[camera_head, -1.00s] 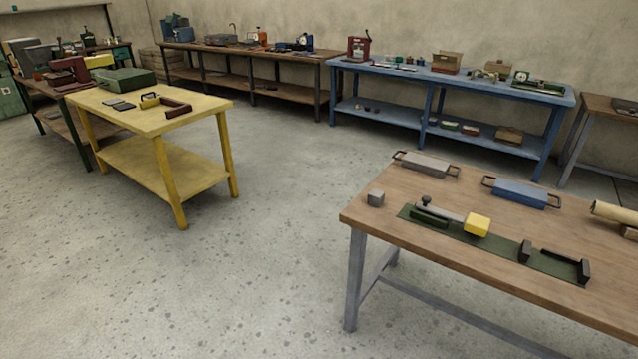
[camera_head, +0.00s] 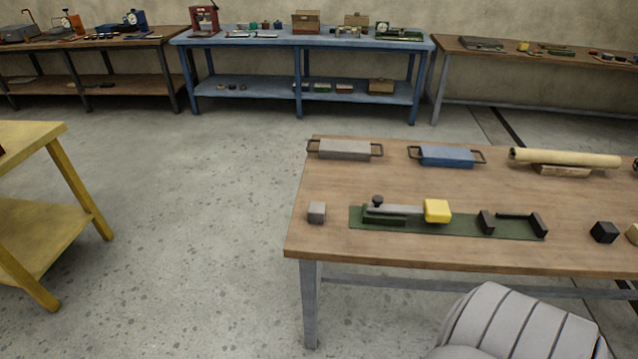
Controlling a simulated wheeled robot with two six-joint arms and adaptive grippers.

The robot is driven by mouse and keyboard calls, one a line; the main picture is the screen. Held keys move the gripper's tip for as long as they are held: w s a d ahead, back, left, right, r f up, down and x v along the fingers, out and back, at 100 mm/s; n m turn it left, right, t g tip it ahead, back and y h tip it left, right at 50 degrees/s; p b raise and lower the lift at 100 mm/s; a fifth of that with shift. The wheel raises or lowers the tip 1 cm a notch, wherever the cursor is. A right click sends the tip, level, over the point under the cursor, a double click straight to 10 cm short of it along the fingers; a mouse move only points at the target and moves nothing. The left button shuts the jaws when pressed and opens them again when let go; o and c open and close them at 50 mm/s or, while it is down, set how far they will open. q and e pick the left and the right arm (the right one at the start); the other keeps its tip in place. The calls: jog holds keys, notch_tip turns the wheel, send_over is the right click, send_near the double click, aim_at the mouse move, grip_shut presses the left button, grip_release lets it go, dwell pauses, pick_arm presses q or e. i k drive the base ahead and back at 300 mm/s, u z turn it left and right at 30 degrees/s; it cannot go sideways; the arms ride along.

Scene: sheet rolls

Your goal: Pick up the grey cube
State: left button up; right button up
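The grey cube (camera_head: 317,212) sits on the brown wooden table (camera_head: 420,256), near its left front corner. It stands alone, just left of a green mat (camera_head: 460,227), with a small gap between them. Neither of my grippers is in view. A pale grey ribbed part, which looks like my own arm, shows at the bottom right, below the table's front edge. Nothing touches the cube.
A yellow block (camera_head: 437,211) and dark brackets are on the mat. Grey (camera_head: 345,149) and blue (camera_head: 447,156) handled trays and a beige roll (camera_head: 566,157) lie behind. A black cube (camera_head: 604,232) is at right. Floor left of the table is clear; a yellow table (camera_head: 30,135) stands further left.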

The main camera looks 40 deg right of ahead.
aim_at(316, 213)
jog(key=z, duration=0.65)
jog(key=i, duration=0.75)
jog(key=z, duration=0.85)
